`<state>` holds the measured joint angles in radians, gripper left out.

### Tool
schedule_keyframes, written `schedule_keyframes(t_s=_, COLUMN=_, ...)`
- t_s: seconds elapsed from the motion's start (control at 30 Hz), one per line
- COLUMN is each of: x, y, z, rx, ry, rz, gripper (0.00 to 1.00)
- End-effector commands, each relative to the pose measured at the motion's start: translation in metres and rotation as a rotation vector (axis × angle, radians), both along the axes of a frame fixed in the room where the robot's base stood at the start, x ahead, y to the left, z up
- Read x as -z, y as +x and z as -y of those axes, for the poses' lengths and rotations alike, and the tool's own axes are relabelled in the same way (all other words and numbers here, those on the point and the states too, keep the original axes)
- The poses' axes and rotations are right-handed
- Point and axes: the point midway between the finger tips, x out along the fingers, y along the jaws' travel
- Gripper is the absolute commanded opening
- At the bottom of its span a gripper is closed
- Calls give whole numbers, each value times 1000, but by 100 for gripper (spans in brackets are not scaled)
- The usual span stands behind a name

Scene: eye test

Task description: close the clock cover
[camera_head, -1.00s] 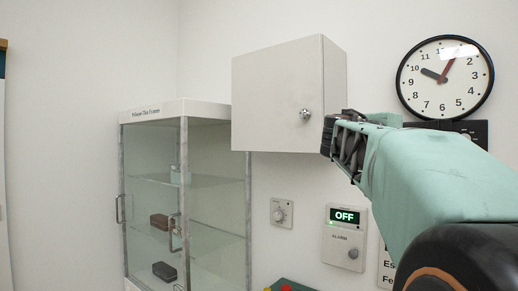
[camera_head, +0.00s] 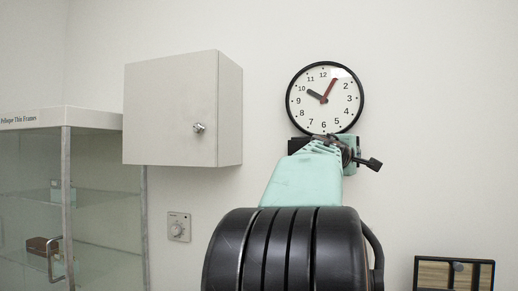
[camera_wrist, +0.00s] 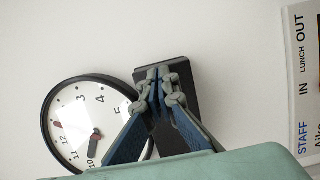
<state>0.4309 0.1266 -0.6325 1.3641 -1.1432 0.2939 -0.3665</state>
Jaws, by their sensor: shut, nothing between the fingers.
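The round wall clock (camera_head: 325,98) has a white face and a black rim. It hangs above my gripper (camera_head: 328,143) in the head view. In the wrist view the clock (camera_wrist: 72,120) lies turned on its side at the left, its edge partly behind a finger. I cannot make out a separate cover or tell whether it stands ajar. My gripper (camera_wrist: 158,88) is shut and empty, its fingertips in front of a black box (camera_wrist: 165,125). This black box (camera_head: 298,146) is mostly hidden behind my gripper in the head view, just below the clock.
A closed-looking grey wall cabinet (camera_head: 170,110) with a knob juts out left of the clock. A glass case (camera_head: 95,200) stands farther left, and a dial (camera_head: 179,227) is on the wall. A staff board (camera_wrist: 305,80) hangs at the right in the wrist view. Wall right of the clock is clear.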

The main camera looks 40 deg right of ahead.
Motion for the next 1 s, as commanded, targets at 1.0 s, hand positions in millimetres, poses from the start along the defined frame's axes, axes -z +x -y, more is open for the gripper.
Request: schedule_keyframes(t_s=1.0, x=-2, y=3, z=30, rx=-1, ry=-3, rz=1, gripper=0)
